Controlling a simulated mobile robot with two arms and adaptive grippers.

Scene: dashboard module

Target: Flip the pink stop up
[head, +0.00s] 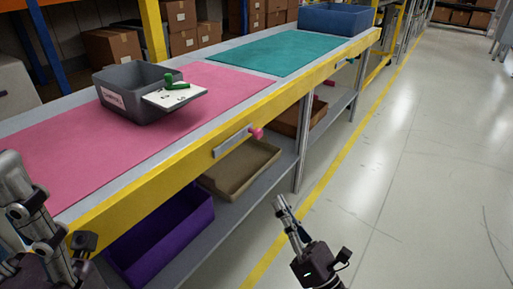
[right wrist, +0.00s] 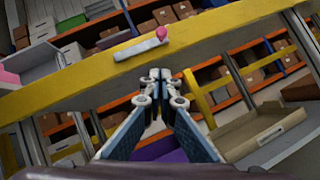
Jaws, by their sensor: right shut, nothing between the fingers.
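The pink stop is a grey bar (head: 231,142) with a pink knob (head: 257,133) at its right end. It lies lengthwise along the yellow front beam of the table. In the right wrist view the grey bar (right wrist: 138,47) and pink knob (right wrist: 161,33) show ahead of the fingertips. My right gripper (head: 279,201) is shut and empty, in front of the table and lower in the picture than the knob, apart from it. Its closed fingertips (right wrist: 160,74) show in the wrist view. My left gripper (head: 22,185) is at the lower left; its finger opening is unclear.
A grey bin (head: 108,105) with a white board (head: 165,99) and green object stands on the pink mat (head: 50,155). A teal mat (head: 260,52) and blue bin (head: 325,20) are farther along. Purple and tan trays sit on the lower shelf. The floor at right is clear.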

